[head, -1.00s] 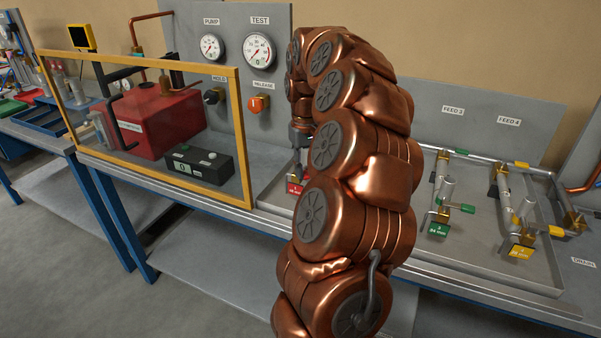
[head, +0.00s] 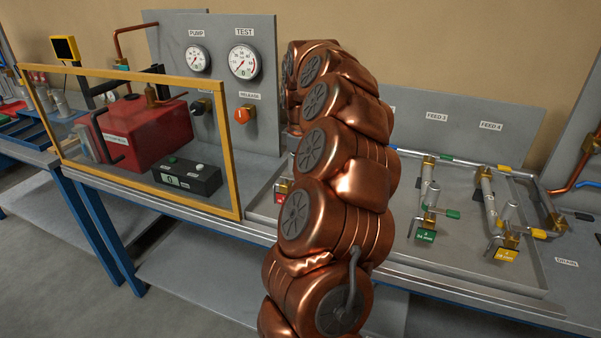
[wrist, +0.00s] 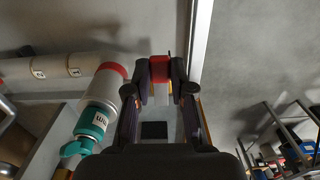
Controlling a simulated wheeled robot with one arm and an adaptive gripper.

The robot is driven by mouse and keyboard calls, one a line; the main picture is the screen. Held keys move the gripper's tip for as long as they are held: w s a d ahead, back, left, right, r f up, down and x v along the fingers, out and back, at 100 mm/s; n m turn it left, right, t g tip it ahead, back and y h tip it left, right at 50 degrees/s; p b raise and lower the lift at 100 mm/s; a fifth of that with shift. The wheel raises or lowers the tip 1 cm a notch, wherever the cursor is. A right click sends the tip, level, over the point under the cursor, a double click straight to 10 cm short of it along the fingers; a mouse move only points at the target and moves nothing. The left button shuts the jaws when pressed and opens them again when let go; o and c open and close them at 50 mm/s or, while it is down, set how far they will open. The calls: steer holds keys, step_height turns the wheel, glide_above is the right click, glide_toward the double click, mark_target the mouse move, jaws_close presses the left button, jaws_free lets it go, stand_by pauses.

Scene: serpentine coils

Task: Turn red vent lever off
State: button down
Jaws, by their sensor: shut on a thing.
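In the wrist view, my gripper (wrist: 160,88) has its two dark fingers close around a red piece (wrist: 159,68), which looks like the grip of the red vent lever. A pale stem shows just below the red piece, between the fingers. The lever's full angle cannot be made out. In the head view, my copper-coloured arm hides my gripper and the lever. Only a red tag (head: 283,187) on the tray shows at the arm's left edge.
Feed pipes with a green tag (head: 423,236) and a yellow tag (head: 506,255) stand right of my arm. A yellow-framed clear guard (head: 237,145) and an orange release knob (head: 241,116) are left. In the wrist view, a white cylinder with a teal end (wrist: 96,118) lies close left.

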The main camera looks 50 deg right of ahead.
stand_by(0.5)
steer(key=c, duration=1)
jaws_free()
steer(key=shift+r, duration=0.15)
step_height(320, 180, up, 12)
stand_by(0.4)
